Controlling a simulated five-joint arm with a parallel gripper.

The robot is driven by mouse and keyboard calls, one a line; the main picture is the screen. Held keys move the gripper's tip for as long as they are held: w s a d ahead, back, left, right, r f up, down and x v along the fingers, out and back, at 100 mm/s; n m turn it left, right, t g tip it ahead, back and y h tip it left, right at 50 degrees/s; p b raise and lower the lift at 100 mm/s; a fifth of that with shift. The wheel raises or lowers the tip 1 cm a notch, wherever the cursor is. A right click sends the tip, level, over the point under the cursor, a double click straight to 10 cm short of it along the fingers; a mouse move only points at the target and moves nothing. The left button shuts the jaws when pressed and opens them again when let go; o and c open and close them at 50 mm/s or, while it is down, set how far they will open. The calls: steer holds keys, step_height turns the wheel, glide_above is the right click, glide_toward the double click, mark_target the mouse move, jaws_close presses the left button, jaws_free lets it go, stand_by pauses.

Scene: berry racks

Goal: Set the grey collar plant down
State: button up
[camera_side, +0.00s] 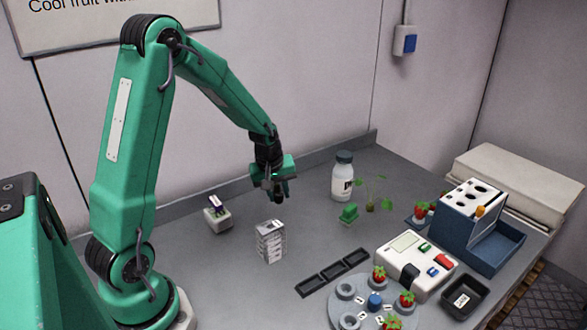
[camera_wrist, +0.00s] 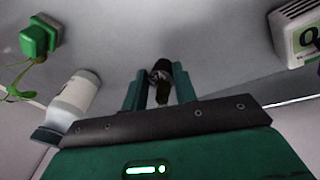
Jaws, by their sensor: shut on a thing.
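My gripper (camera_side: 275,190) hangs in the air above the grey table, left of the white bottle. It is shut on a small dark thing with a greyish part, likely the grey collar plant (camera_side: 279,198). In the wrist view the held thing (camera_wrist: 161,77) sits between the two green fingers of my gripper (camera_wrist: 160,85). Its lower side and any leaves are hard to make out. Nothing touches it from below in the side view.
A black three-cell tray (camera_side: 333,272) and a round grey carousel (camera_side: 345,308) with strawberries lie in front. Clear table lies between.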

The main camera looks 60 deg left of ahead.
mark_target(276, 196)
steer(key=shift+s+x, duration=0.2)
steer(key=shift+x, duration=0.8)
steer(key=shift+s+x, duration=0.25)
steer(key=shift+x, duration=0.75)
steer(key=shift+d+f, duration=0.1)
steer(key=shift+f, duration=0.1)
steer(key=o, duration=1)
steer(key=shift+c, duration=0.2)
steer(key=shift+r, duration=0.1)
steer(key=v, duration=1.2)
